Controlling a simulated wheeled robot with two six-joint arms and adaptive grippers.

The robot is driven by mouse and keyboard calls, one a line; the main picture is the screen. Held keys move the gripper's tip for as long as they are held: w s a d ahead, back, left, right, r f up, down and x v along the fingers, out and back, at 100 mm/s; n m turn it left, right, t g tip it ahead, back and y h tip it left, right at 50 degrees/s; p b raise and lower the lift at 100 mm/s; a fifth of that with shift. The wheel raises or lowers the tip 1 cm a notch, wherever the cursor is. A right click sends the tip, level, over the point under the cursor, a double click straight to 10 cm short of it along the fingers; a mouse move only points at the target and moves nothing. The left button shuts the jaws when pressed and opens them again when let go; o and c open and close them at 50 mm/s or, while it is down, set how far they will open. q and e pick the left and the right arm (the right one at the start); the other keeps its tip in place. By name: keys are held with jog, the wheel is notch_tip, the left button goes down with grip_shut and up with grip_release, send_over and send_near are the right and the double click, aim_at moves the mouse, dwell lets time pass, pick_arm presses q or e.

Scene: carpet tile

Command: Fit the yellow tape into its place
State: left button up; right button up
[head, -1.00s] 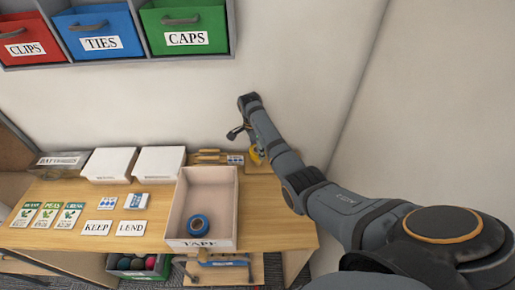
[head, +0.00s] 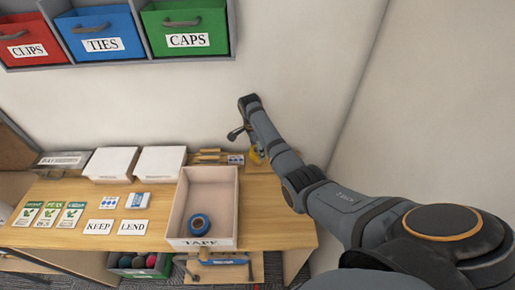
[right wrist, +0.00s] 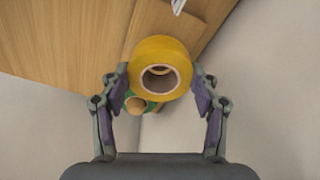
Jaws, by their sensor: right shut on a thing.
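The yellow tape (right wrist: 160,46) is a thick roll with a pale core, held between the fingers of my right gripper (right wrist: 160,82). In the head view the tape (head: 257,155) shows only as a small yellow patch beside my right arm, at the back right of the table; the arm hides most of it and the fingers. An open tray labelled TAPE (head: 237,205) stands at the table's front, left of my right arm. A blue tape roll (head: 199,224) lies in its front part, and the rest of its floor is bare. My left gripper is not in view.
White boxes (head: 160,162) and a labelled grey bin (head: 62,160) stand at the back left. Cards, small packs and KEEP and LEND labels (head: 132,228) lie in front. Wooden-handled tools (head: 208,156) lie behind the tray. Red, blue and green bins (head: 186,40) hang above.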

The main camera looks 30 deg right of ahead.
jog(key=shift+f, duration=0.25)
dwell(0.4)
jog(key=shift+f+b, duration=0.5)
jog(key=shift+f, duration=0.25)
jog(key=shift+f, duration=0.4)
jog(key=shift+f+b, duration=0.35)
jog(key=shift+f, duration=0.35)
dwell(0.4)
jog(key=shift+f, duration=0.3)
jog(key=o, duration=1.2)
